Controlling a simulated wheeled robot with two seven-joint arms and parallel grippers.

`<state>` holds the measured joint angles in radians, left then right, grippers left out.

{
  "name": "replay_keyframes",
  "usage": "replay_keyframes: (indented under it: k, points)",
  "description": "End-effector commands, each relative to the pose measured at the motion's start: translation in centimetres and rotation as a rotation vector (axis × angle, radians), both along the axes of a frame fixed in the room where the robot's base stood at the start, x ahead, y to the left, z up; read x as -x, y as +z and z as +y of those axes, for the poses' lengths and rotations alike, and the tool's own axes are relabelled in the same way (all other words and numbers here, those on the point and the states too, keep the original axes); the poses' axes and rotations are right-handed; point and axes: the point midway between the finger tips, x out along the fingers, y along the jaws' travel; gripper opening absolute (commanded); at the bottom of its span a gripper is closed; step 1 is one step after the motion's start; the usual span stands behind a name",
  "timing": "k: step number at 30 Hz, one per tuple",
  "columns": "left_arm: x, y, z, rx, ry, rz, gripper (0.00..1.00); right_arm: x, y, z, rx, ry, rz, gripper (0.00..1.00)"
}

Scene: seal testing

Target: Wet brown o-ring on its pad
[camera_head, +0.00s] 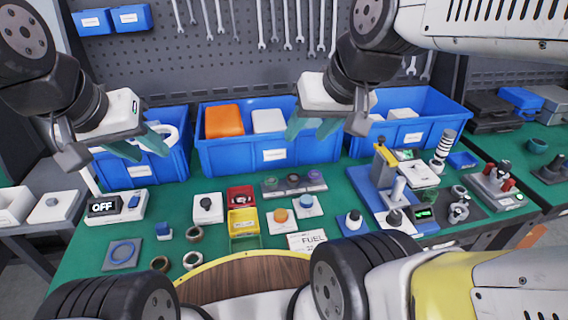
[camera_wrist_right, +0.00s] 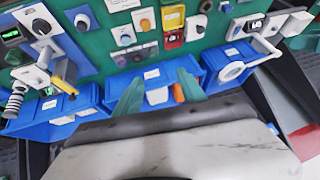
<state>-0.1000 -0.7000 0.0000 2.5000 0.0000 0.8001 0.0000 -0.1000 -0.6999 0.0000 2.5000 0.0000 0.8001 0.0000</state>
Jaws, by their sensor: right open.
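Which pad belongs to the brown ring, I cannot tell. My left gripper (camera_head: 142,147) is open, fingers apart, above the left blue bin. My right gripper (camera_head: 308,133) is open and empty above the middle blue bin, well away from the rings. It also shows open in the right wrist view (camera_wrist_right: 158,92).
Blue bins (camera_head: 272,155) line the back of the bench (camera_head: 175,205). A white box reading OFF (camera_head: 117,206) stands at left. Red and yellow boxes (camera_head: 242,222), an orange-topped block (camera_head: 280,222) and a FUEL card (camera_head: 307,241) fill the middle. A blue-grey fixture (camera_head: 372,200) stands right.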

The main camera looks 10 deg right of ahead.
Motion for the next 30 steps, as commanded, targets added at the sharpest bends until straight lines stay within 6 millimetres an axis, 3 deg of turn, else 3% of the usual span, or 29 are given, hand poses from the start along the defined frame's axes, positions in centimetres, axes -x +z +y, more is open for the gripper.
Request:
replay_keyframes:
  k: [2,5,8,11,16,23,30]
  points:
    - [0.0,0.0,0.0,0.0,0.0,0.0,0.36,0.0,0.0,0.0,0.0,0.0,0.0,0.48]
    - [0.0,0.0,0.0,0.0,0.0,0.0,0.36,-0.1,0.0,0.0,0.002,0.0,0.002,0.64]
    - [0.0,0.0,0.0,0.0,0.0,0.0,0.36,-1.0,-0.1,-0.2,0.021,0.004,0.021,0.66]
    - [0.0,0.0,0.0,0.0,0.0,0.0,0.36,-3.1,-0.6,-0.6,0.067,0.019,0.063,0.66]
    - [0.0,0.0,0.0,0.0,0.0,0.0,0.36,-8.5,-2.6,-1.6,0.162,0.065,0.167,0.66]
    - [0.0,0.0,0.0,0.0,0.0,0.0,0.36,-15.8,-8.2,-2.8,0.253,0.157,0.308,0.66]
    - [0.0,0.0,0.0,0.0,0.0,0.0,0.36,-21.9,-16.7,-3.6,0.289,0.261,0.436,0.66]
